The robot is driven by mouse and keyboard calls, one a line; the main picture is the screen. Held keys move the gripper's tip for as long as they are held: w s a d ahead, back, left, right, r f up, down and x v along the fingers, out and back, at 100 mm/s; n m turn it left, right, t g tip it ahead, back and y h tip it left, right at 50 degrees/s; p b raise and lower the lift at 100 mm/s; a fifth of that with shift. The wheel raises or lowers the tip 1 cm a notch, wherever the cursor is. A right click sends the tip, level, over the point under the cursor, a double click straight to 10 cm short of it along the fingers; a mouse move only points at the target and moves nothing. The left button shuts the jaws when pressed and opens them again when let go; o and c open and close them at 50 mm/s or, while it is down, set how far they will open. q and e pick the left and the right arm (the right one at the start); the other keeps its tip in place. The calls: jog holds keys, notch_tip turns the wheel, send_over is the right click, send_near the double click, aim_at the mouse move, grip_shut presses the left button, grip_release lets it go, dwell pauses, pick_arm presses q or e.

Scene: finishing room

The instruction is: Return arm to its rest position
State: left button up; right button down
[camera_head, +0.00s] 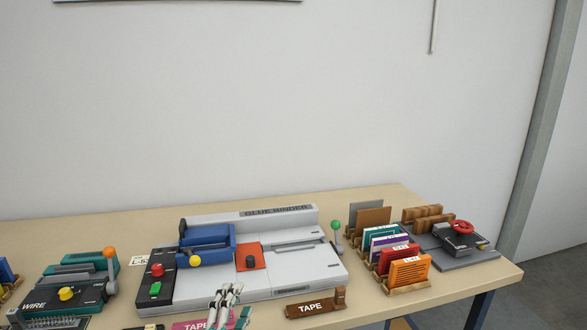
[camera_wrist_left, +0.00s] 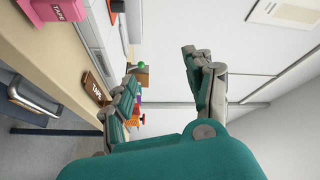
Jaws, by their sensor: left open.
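My left gripper (camera_head: 229,292) shows at the bottom edge of the head view, in front of the grey glue binder (camera_head: 300,265). Only its fingertips and a bit of teal show there. In the left wrist view the left gripper (camera_wrist_left: 160,66) has its two fingers spread apart with nothing between them. The teal palm fills the bottom of that view. My right gripper is in neither view.
The table (camera_head: 110,215) also bears a wire machine (camera_head: 75,290), a brown TAPE block (camera_head: 316,303), a pink TAPE block (camera_head: 190,325), a rack of coloured booklets (camera_head: 408,287) and a device with a red knob (camera_head: 462,240). The glue binder has a green-topped lever (camera_head: 336,225).

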pick_arm(q)
jog(key=s+a+f+n+g+y, duration=0.2)
jog(key=s+a+f+n+g, duration=0.25)
jog(key=s+f, duration=0.2)
jog(key=s+a+f+n+g+y, duration=0.3)
jog(key=s+f+n, duration=0.2)
jog(key=f, duration=0.2)
jog(key=s+a+f+n+g+h, duration=0.1)
jog(key=s+f+n+g, duration=0.25)
jog(key=s, duration=0.65)
jog(key=s+a+f+n+g, duration=0.15)
jog(key=s+f+g, duration=0.25)
jog(key=s, duration=0.5)
notch_tip(320, 180, down, 28)
jog(key=s+g, duration=0.1)
jog(key=s, duration=0.1)
jog(key=s+a+f+g, duration=0.1)
jog(key=s+a+f, duration=0.1)
jog(key=s+f, duration=1.2)
jog(key=shift+s, duration=1.05)
jog(key=shift+a, duration=0.1)
